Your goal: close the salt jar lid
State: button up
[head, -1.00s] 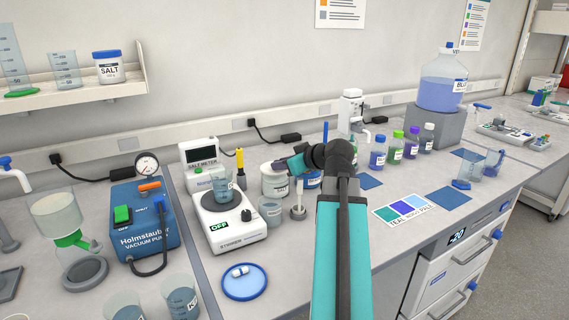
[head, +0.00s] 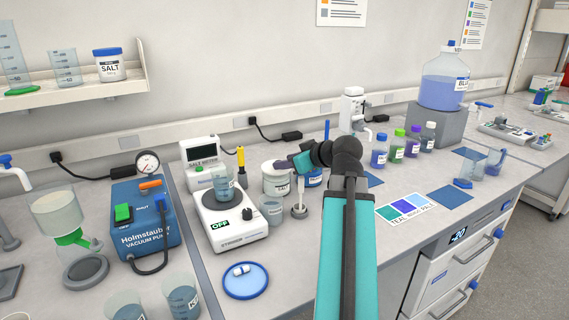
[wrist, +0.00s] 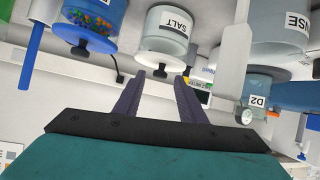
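A white jar (head: 276,184) stands on the bench behind the balance. In the wrist view it is the clear jar with a SALT label (wrist: 168,30), with pale contents, seen upside down. A second SALT jar (head: 110,70) with a blue lid on stands on the wall shelf. My gripper (head: 283,164) is close to the right upper side of the bench jar. Contact is not visible.
The balance (head: 230,215) with a beaker is left of the jar. A small stand (head: 299,210) and a beaker (head: 271,210) are in front of it. A container of coloured beads (wrist: 98,20) is beside it. A blue dish (head: 245,281) lies nearer, with clear bench around it.

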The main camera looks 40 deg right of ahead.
jog(key=b+v, duration=0.1)
jog(key=v, duration=1)
jog(key=shift+s+b, duration=0.3)
jog(key=shift+s, duration=0.1)
